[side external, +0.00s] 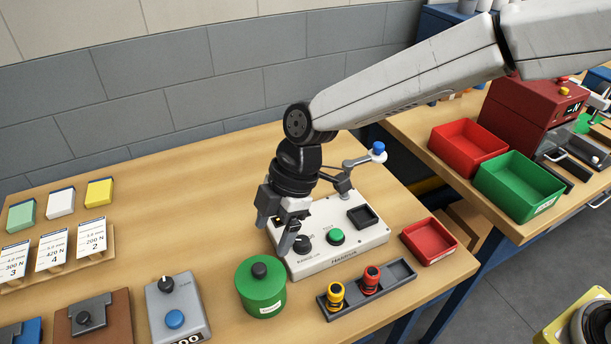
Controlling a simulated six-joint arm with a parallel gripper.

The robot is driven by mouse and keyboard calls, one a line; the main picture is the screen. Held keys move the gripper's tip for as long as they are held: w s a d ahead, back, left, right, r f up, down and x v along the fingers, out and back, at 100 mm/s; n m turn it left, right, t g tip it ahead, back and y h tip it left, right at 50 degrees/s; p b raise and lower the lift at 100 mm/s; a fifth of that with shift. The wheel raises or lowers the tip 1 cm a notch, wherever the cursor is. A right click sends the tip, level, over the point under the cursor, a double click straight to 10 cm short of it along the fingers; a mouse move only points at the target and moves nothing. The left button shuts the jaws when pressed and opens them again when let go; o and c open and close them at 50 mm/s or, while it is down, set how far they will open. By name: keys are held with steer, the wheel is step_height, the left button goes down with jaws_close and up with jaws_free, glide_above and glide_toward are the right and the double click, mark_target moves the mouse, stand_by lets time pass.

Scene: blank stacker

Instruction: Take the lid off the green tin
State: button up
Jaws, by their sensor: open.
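The green tin (261,297) stands upright on the wooden table, near the front middle. Its green lid (249,277) is on top and has a round black knob (259,270) at its centre. My gripper (276,237) is open and points down, with its fingers above and slightly right of the tin, in front of the white control box. Nothing shows between the fingers, and they look apart from the lid. The exact gap in height and depth cannot be told from this view.
The white control box (345,258) with a lever stands right of the tin. A grey tray (398,270) holds yellow and red pieces in front of it. A small red tray (428,240) lies further right. A grey box (177,310) with a blue button stands left. Table behind is clear.

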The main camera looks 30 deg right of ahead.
mark_target(260, 266)
steer(key=shift+x, duration=1.3)
steer(key=shift+x, duration=2.55)
steer(key=shift+w, duration=0.1)
jaws_close()
